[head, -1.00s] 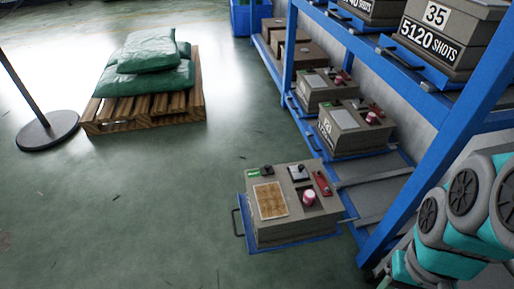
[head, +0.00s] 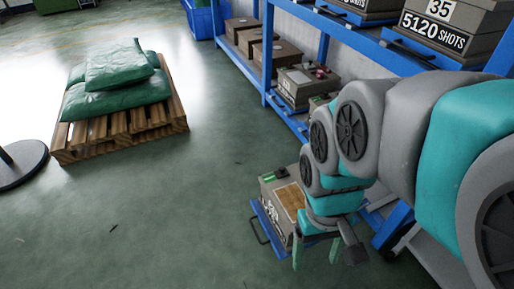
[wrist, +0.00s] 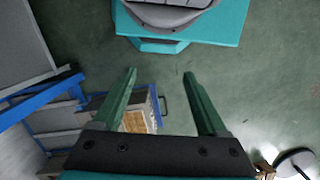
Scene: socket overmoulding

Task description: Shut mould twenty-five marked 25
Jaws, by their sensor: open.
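A grey-brown mould (head: 268,190) sits on a blue pull-out tray (head: 263,222) that sticks out of the rack's lowest level. It has a tan panel on top and a dark handle at the tray's front; the number on its side is not readable, so I cannot tell whether it is 25. My gripper (head: 318,258) hangs over the mould's right part and hides it. In the wrist view my gripper (wrist: 160,75) is open with nothing between its green fingertips. There the mould (wrist: 140,112) and the tray handle (wrist: 163,106) show beyond and between the fingers.
The blue rack (head: 268,50) runs along the right, with more moulds (head: 292,84) and boxes (head: 240,32) on its lower level. A mould marked 35 (head: 450,35) stands above. A pallet (head: 120,130) with green sacks (head: 115,85) lies left. The floor between is clear.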

